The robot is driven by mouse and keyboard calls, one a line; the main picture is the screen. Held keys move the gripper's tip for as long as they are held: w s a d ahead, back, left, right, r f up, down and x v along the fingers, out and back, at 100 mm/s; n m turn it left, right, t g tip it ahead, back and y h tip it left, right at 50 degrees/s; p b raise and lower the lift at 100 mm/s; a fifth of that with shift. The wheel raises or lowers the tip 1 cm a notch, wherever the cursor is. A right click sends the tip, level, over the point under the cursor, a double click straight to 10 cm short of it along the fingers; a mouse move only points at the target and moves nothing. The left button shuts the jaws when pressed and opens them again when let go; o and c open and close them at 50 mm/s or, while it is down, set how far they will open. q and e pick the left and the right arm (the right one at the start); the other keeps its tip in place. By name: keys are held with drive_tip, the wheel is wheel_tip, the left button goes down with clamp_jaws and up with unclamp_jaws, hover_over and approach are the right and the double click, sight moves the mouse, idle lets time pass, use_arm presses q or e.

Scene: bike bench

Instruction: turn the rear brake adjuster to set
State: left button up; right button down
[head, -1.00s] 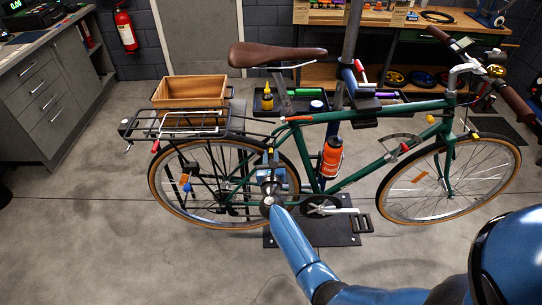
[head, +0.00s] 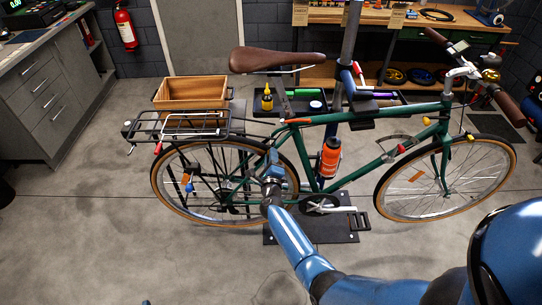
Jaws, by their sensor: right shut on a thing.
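The green bicycle (head: 347,181) hangs side-on on a stand, its rear wheel (head: 160,207) to the left. My right arm reaches up from the lower right, and my right gripper (head: 271,158) is at the frame's rear part, below the saddle and in front of the rear wheel's right side. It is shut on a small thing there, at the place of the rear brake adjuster. The fingers and wrist hide the adjuster, so its turn position cannot be told. My left gripper is out of view.
An orange bottle (head: 330,158) sits on the frame right of my gripper. A wooden box (head: 190,94) stands behind the rear rack (head: 180,127). A dark tray (head: 298,112) with a yellow bottle is behind the frame. The floor at lower left is clear.

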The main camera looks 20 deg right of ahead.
drive_tip(key=shift+n+p, duration=3.6)
drive_tip(key=shift+n, duration=12.2)
drive_tip(key=c, duration=0.9)
unclamp_jaws()
drive_tip(key=shift+a, duration=0.1)
